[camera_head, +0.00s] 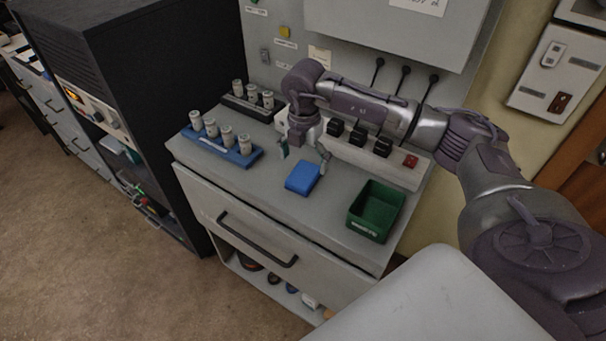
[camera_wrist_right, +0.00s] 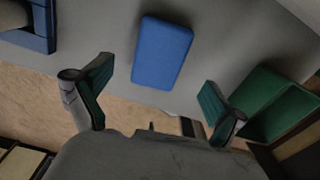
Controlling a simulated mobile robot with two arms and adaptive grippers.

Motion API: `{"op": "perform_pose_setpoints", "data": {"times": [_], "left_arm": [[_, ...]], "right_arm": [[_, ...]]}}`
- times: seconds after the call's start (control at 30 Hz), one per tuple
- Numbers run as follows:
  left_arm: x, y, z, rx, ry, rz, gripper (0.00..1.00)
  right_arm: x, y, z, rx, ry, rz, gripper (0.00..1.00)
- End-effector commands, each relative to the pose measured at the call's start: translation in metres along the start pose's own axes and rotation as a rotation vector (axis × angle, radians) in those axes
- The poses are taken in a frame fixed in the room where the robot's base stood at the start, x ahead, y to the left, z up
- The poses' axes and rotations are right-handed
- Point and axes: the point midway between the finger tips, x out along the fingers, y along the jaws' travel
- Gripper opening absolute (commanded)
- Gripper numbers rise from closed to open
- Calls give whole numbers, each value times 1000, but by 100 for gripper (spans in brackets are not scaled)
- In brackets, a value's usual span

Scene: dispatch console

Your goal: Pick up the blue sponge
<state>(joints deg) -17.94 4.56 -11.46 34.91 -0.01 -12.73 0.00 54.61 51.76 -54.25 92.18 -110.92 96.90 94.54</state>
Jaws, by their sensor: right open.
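The blue sponge (camera_head: 303,178) lies flat on the grey console top, left of a green bin. It also shows in the right wrist view (camera_wrist_right: 162,53), ahead of and between the two fingers. My right gripper (camera_head: 304,154) is just behind the sponge in the head view, above the console top. In the right wrist view my right gripper (camera_wrist_right: 154,95) is spread wide with nothing between its fingers. The sponge looks apart from both fingers. My left gripper is not in view.
A green bin (camera_head: 358,228) stands right of the sponge. A blue rack (camera_head: 234,158) with several cylinders is at the left, and a dark rack (camera_head: 240,108) behind it. Switches (camera_head: 357,136) line the back. The console top in front of the sponge is clear.

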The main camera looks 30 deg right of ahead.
Motion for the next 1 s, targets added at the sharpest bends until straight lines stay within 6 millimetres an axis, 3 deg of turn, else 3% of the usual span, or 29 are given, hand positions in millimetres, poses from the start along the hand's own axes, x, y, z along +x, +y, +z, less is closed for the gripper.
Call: {"op": "perform_pose_setpoints", "data": {"times": [0.1, 0.2, 0.4, 0.67, 1.0], "left_arm": [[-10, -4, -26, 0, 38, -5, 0], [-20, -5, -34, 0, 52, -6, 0], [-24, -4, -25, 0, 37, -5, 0], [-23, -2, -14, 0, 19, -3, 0], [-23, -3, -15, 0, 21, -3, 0]], "right_arm": [[10, 1, 0, 0, 2, -4, 96], [25, 2, 2, 0, 2, -6, 96], [49, 3, 2, -1, 1, -2, 96], [52, 3, 2, -1, 0, 0, 94], [52, 3, 2, -1, 0, 0, 39]]}}
